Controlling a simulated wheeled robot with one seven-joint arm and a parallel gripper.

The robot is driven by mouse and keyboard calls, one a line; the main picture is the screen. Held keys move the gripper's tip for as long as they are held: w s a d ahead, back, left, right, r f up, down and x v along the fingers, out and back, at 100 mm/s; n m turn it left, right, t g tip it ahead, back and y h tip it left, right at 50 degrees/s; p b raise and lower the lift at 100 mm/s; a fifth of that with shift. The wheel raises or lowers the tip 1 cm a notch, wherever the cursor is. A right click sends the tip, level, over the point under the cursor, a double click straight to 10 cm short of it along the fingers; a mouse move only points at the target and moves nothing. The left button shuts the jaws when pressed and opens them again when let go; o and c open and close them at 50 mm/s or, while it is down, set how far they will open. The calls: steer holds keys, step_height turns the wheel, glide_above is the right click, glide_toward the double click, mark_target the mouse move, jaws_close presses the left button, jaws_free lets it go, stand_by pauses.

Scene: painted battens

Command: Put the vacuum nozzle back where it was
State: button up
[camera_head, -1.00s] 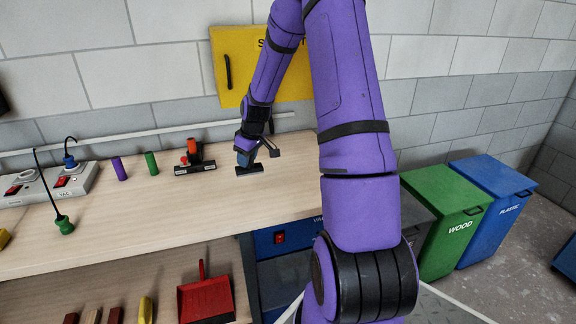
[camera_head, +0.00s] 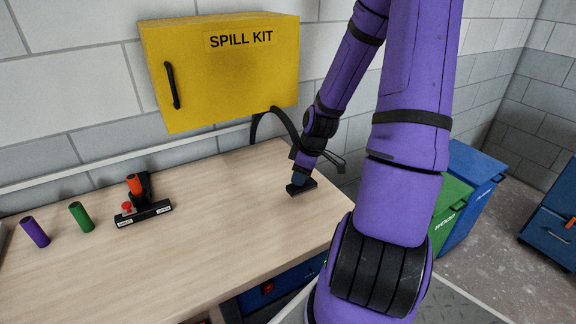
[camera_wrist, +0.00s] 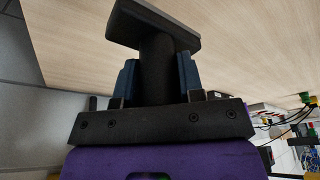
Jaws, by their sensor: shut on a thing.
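The vacuum nozzle (camera_head: 302,188) is a black, flat bar-shaped head on a round neck. My gripper (camera_head: 299,177) is shut on its neck, near the right end of the wooden bench. In the wrist view, the blue fingers of my gripper (camera_wrist: 157,78) clasp the neck from both sides, and the nozzle (camera_wrist: 155,22) points away from the palm. The head view does not show clearly whether the nozzle touches the bench top or hangs just over it. A black hose (camera_head: 275,116) arches up behind my wrist; its ends are partly hidden by the bench and my arm.
A black stand (camera_head: 150,213) with an orange cylinder and red knob sits left on the bench (camera_head: 225,215). A yellow spill kit cabinet (camera_head: 225,75) hangs above. The bench between stand and nozzle is clear.

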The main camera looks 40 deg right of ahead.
steer(key=w+d, duration=0.2)
steer(key=w, duration=0.2)
steer(key=w+d+f, duration=0.1)
steer(key=w+d, duration=0.1)
steer(key=w, duration=0.3)
steer(key=w+d, duration=0.1)
steer(key=w, duration=0.3)
steer(key=shift+w+d+f, duration=0.3)
steer(key=shift+w+d, duration=0.1)
steer(key=shift+s+f, duration=0.1)
steer(key=shift+f, duration=1.55)
steer(key=shift+f, duration=0.1)
steer(key=o, duration=1)
steer(key=shift+c, duration=0.2)
